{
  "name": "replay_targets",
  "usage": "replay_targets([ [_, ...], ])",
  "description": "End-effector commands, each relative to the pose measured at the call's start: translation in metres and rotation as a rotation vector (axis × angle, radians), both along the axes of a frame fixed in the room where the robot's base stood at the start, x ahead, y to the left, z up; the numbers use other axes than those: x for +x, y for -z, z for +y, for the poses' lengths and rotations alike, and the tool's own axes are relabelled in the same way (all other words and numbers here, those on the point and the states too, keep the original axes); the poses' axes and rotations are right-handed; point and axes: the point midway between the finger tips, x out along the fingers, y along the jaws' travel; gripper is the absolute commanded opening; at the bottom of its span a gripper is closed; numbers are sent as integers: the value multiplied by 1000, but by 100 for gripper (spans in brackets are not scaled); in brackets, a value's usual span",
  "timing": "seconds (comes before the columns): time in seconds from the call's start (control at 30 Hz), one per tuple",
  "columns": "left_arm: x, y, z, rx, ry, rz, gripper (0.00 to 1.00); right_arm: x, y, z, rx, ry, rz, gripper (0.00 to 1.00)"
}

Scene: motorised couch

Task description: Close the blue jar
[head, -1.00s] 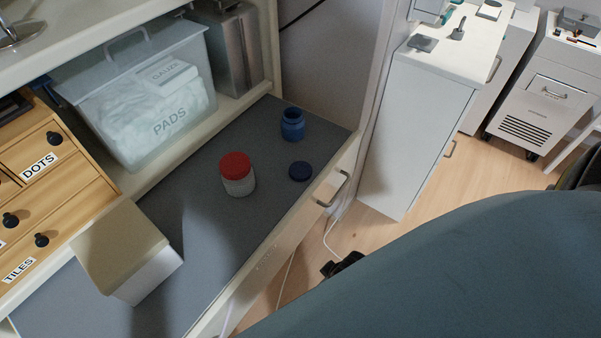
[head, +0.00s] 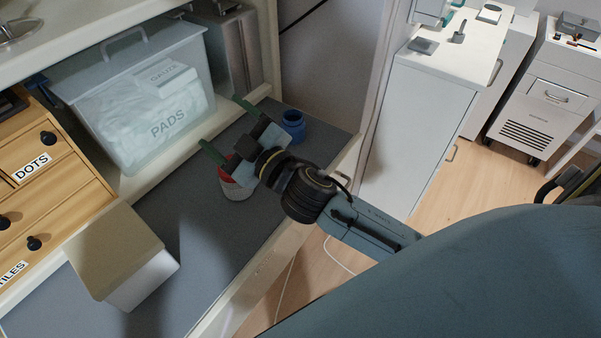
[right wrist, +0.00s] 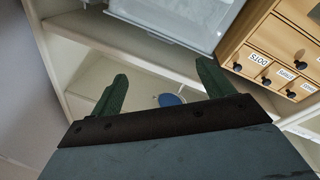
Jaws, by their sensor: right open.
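The blue jar (head: 293,125) stands upright on the grey surface of the pulled-out shelf, near its back right corner. Its mouth is open, with no lid on it. My right gripper (head: 220,121) is open and hangs above the shelf, left of the jar, fingers pointing to the upper left. Its fingers also show in the right wrist view (right wrist: 160,80), with nothing gripped between them. The loose dark blue lid is hidden behind my right gripper and arm. A small round blue thing (right wrist: 169,99) shows past the fingers there; I cannot tell what it is. My left gripper is out of view.
A red-lidded jar (head: 230,188) stands partly hidden under my right gripper. A lidded white box (head: 125,255) is at the shelf's front left. A clear PADS bin (head: 150,100) and wooden drawers (head: 50,180) stand behind. The shelf's middle is clear.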

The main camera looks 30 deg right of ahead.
Motion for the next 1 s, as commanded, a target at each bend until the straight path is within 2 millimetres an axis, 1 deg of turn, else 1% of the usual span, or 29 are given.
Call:
replay_targets([
  [0.03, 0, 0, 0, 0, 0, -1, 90, 5, -22, 21, -64, -105, -119, 80],
  [0.1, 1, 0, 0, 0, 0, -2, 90, 1, -41, 51, -158, -265, -257, 80],
  [0.17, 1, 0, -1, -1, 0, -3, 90, -6, -48, 76, -253, -410, -350, 80],
  [0.2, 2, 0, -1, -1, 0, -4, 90, -11, -48, 90, -325, -509, -400, 80],
  [0.27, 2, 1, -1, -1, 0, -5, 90, -20, -41, 106, -443, -658, -450, 80],
  [0.3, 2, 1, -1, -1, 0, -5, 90, -25, -32, 114, -529, -755, -468, 80],
  [0.33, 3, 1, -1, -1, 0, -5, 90, -29, -23, 117, -599, -827, -474, 80],
  [0.37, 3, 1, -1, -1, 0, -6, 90, -31, -13, 117, -669, -896, -471, 80],
  [0.43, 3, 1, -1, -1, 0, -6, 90, -34, 14, 111, -844, -1052, -432, 80],
  [0.47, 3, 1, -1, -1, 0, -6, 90, -33, 27, 103, -923, -1113, -400, 80],
  [0.5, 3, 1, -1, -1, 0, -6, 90, -31, 42, 90, -1029, -1186, -346, 80],
  [0.57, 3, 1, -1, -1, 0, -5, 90, -26, 65, 62, -1188, -1279, -237, 80],
  [0.6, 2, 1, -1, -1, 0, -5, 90, -21, 76, 40, -1289, -1326, -149, 80],
  [0.67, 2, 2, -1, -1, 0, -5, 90, -13, 89, 3, -1426, -1375, -2, 80],
  [0.7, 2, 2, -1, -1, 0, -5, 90, -7, 94, -22, -1506, -1392, 99, 80],
  [0.77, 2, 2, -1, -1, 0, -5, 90, -1, 96, -58, -1606, -1403, 247, 80],
  [0.8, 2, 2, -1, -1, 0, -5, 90, 2, 96, -79, -1657, -1402, 338, 80],
  [0.83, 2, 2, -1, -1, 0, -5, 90, 4, 95, -94, -1691, -1398, 400, 80],
  [0.9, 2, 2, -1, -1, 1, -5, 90, 7, 91, -120, -1745, -1384, 519, 80],
  [1.0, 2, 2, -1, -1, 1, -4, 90, 8, 86, -143, -1788, -1369, 626, 80],
])
